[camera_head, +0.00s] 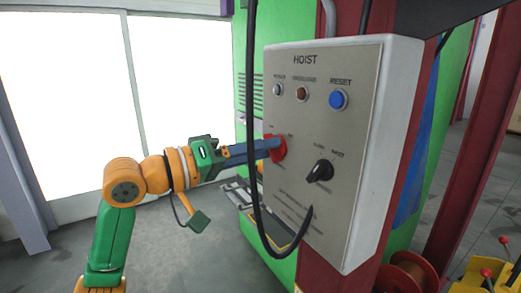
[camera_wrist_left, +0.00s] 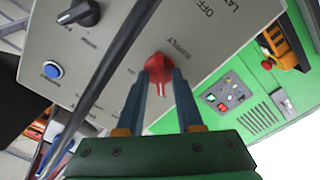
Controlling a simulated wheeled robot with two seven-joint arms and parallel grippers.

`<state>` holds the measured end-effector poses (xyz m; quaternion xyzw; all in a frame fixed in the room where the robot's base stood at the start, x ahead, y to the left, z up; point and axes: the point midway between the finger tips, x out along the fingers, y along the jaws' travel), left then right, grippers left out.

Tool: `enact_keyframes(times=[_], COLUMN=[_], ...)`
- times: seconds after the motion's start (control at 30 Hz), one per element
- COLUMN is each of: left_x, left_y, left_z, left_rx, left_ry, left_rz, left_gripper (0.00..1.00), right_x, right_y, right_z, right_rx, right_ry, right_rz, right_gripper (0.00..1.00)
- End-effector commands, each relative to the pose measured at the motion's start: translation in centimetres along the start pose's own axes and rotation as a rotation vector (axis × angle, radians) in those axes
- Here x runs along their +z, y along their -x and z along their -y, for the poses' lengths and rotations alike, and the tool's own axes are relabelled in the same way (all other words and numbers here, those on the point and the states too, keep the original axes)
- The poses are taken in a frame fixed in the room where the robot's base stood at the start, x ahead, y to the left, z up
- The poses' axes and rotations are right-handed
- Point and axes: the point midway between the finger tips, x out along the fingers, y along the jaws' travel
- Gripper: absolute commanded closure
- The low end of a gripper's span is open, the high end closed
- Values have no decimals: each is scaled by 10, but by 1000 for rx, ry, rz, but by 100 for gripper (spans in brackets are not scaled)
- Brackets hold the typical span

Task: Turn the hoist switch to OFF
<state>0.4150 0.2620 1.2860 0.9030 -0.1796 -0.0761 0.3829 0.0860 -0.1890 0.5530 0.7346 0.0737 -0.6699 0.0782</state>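The grey panel headed HOIST (camera_head: 300,225) carries a red rotary switch (camera_head: 279,148) at its left. The switch also shows in the left wrist view (camera_wrist_left: 159,68), with a white line on its handle pointing down towards my gripper. The words SUPPLY and OFF are printed up and to the right of it there. My left gripper (camera_head: 270,145) reaches the switch from the left. In the wrist view its two blue fingers (camera_wrist_left: 161,80) stand on either side of the red handle, with narrow gaps visible; it looks open. My right gripper is not in view.
A black knob (camera_head: 320,172) sits low right on the panel; a blue RESET button (camera_head: 338,99) and lamps (camera_head: 302,93) are above. A black cable (camera_head: 252,170) hangs in front of the panel's left edge, close to my left gripper. A red spool (camera_head: 405,275) stands below right.

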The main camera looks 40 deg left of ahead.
Motion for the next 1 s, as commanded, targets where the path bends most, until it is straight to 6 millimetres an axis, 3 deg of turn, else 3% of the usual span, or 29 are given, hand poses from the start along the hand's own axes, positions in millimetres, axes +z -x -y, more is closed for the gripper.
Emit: enact_keyframes(times=[0.3,0.5,0.63,1.0], left_x=[1,4,3,0], left_y=[2,40,62,71], left_z=[1,6,4,0], left_rx=[0,-1,-1,0], left_ry=[-1,-4,-2,-1], left_rz=[0,-5,-3,0], left_gripper=[56,56,56,56], right_x=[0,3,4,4], right_y=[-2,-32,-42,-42], right_z=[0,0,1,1], right_rx=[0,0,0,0], right_ry=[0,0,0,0], right_rz=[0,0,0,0], right_gripper=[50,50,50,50])
